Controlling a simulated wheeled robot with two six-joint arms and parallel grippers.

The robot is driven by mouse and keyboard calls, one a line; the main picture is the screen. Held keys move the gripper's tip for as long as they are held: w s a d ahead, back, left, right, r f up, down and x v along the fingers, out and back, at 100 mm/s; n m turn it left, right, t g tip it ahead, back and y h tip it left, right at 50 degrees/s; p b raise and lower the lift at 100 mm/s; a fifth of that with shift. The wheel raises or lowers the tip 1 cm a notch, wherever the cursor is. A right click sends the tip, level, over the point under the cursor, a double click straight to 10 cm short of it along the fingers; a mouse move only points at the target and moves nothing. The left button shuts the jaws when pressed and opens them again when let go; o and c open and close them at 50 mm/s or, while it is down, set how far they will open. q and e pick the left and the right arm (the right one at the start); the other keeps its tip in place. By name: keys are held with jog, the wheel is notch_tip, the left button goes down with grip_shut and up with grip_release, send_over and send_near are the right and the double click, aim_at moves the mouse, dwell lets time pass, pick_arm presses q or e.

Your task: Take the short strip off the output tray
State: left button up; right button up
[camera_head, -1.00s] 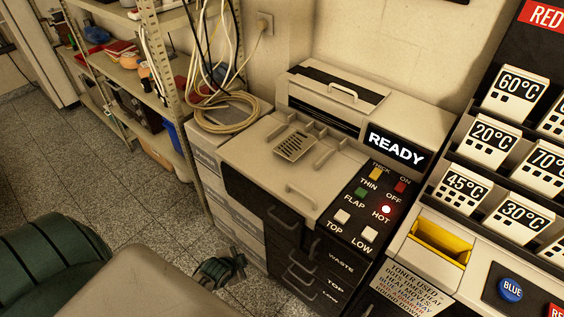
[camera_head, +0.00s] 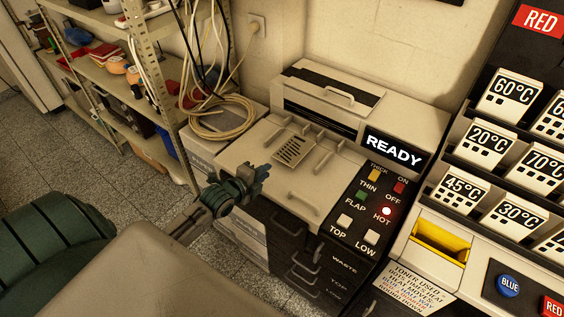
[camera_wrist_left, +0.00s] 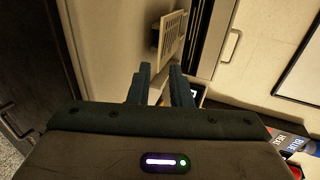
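A small beige slotted piece (camera_head: 291,150) lies on the pale top tray (camera_head: 258,144) of the machine, at its left part. It also shows in the left wrist view, above the fingers (camera_wrist_left: 173,33). No separate short strip can be made out, and I cannot tell whether this piece is the strip. My left gripper (camera_head: 259,178) is at the machine's front left edge, nearer than the slotted piece and apart from it. In the left wrist view its two dark fingers (camera_wrist_left: 160,78) stand apart with nothing between them. My right gripper is not in view.
The machine's lit READY panel (camera_head: 393,151) and button panel (camera_head: 372,208) are on the right. A handle (camera_head: 303,197) rises from the front of the top. Coiled cable (camera_head: 225,118) lies at the left beside a shelf rack (camera_head: 150,75). A yellow bin (camera_head: 440,241) is farther right.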

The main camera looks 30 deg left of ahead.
aim_at(280, 170)
pick_arm(q)
jog(key=b+x, duration=0.1)
jog(key=x, duration=0.1)
jog(key=b+x, duration=0.2)
jog(key=x, duration=0.1)
jog(key=b+x, duration=0.2)
jog(key=shift+f, duration=0.35)
jog(key=shift+w+d+f+b, duration=0.1)
jog(key=shift+w+b, duration=0.55)
jog(key=shift+w, duration=0.4)
jog(key=shift+s, duration=0.1)
grip_shut()
notch_tip(280, 170, up, 2)
jog(key=shift+r+p, duration=0.1)
jog(key=shift+p, duration=0.55)
